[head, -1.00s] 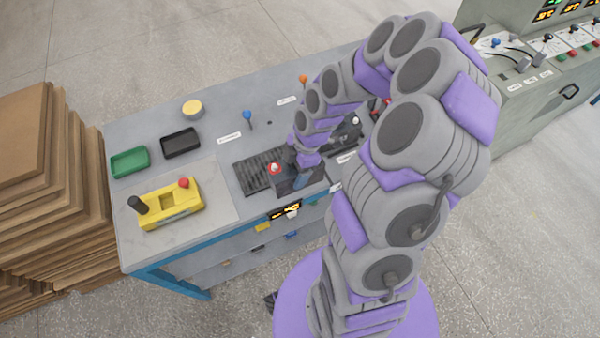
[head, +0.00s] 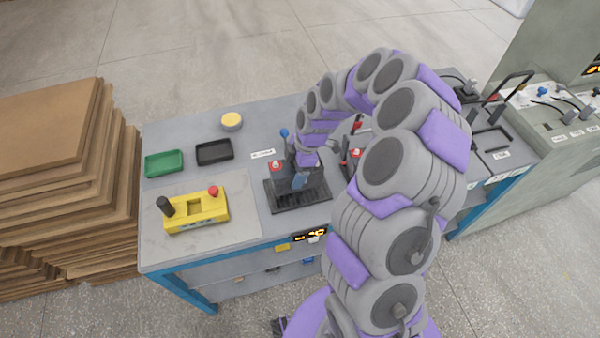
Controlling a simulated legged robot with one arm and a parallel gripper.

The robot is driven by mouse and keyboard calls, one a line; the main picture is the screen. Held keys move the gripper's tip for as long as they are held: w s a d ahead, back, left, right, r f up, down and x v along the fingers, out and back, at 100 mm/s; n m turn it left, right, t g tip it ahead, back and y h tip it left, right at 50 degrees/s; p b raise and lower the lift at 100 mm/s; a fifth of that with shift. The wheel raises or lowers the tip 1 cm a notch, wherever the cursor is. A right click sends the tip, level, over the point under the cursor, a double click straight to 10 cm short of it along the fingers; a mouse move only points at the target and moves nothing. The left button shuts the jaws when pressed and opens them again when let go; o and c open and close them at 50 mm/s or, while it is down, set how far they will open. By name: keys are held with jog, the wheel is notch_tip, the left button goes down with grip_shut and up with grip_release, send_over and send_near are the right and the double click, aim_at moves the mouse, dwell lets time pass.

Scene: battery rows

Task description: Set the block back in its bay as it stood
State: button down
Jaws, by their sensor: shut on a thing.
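My gripper (head: 300,181) points down at the bench, shut on a dark block (head: 276,179) with a red terminal cap on top. The block is above or on the back left part of a black slatted bay (head: 302,202). The bay's front slats show bare. I cannot tell whether the block touches the bay floor. My gripper and wrist hide the block's right side.
The grey bench (head: 205,253) also carries a yellow control box (head: 197,211), a green tray (head: 164,163), a black tray (head: 214,152) and a yellow round pad (head: 232,120). Another red-capped dark block (head: 355,160) is partly behind my arm. Stacked cardboard (head: 75,170) stands left.

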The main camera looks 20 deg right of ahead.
jog(key=shift+w+a, duration=0.2)
jog(key=shift+w, duration=0.05)
jog(key=f, duration=0.1)
jog(key=d+f+b, duration=0.1)
jog(key=f, duration=0.1)
jog(key=shift+f, duration=0.15)
jog(key=shift+d+f, duration=0.1)
jog(key=shift+f, duration=0.1)
jog(key=shift+r, duration=0.1)
jog(key=shift+c, duration=2.2)
grip_release()
jog(key=shift+a, duration=0.25)
jog(key=o, duration=0.3)
jog(key=shift+s+a, duration=0.1)
jog(key=shift+a, duration=0.05)
jog(key=shift+o, duration=0.6)
jog(key=shift+d, duration=0.2)
jog(key=shift+d, duration=0.1)
